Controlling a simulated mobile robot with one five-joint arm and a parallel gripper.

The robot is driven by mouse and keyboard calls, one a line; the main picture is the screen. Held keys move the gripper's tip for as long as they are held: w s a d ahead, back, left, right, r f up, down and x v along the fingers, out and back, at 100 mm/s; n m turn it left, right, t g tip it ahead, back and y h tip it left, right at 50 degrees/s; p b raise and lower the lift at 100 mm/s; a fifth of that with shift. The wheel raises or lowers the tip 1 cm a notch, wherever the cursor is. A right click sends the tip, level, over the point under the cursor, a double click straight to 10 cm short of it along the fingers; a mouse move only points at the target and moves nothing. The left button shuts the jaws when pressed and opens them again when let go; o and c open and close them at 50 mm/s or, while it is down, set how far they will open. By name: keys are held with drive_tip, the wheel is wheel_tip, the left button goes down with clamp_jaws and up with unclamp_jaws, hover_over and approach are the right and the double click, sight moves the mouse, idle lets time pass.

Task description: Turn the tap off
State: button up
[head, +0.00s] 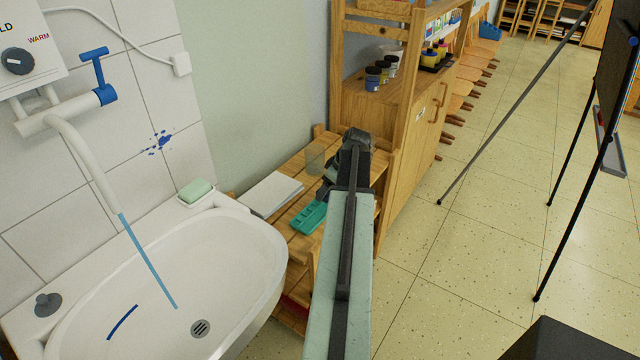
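The tap is on the tiled wall at the upper left of the head view. It has a white curved spout (85,160) and a blue lever handle (98,78) at its right end, with the lever standing upward. A blue stream of water (148,262) runs from the spout into the white sink (225,250). My arm reaches up from the bottom centre, right of the sink. My dark gripper (342,172) is over the wooden shelf unit, well to the right of the tap and apart from it. Its fingers are too obscured to tell open from shut.
A water heater box (25,50) hangs above the tap. Green soap (196,190) lies on the sink's back corner. A wooden shelf unit (290,200) holds a teal tray (308,217) and white paper (270,193). An easel (572,185) stands at right; floor between is clear.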

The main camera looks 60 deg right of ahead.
hover_over(317, 187)
drive_tip(key=s, duration=0.1)
drive_tip(key=shift+s+d+f+b, duration=0.1)
drive_tip(key=shift+s+f+b, duration=0.15)
drive_tip(key=shift+f, duration=0.25)
wheel_tip(317, 187, down, 4)
drive_tip(key=b, duration=0.4)
drive_tip(key=shift+r, duration=0.3)
drive_tip(key=shift+f, duration=0.25)
drive_tip(key=o, duration=1.2)
drive_tip(key=shift+r, duration=0.1)
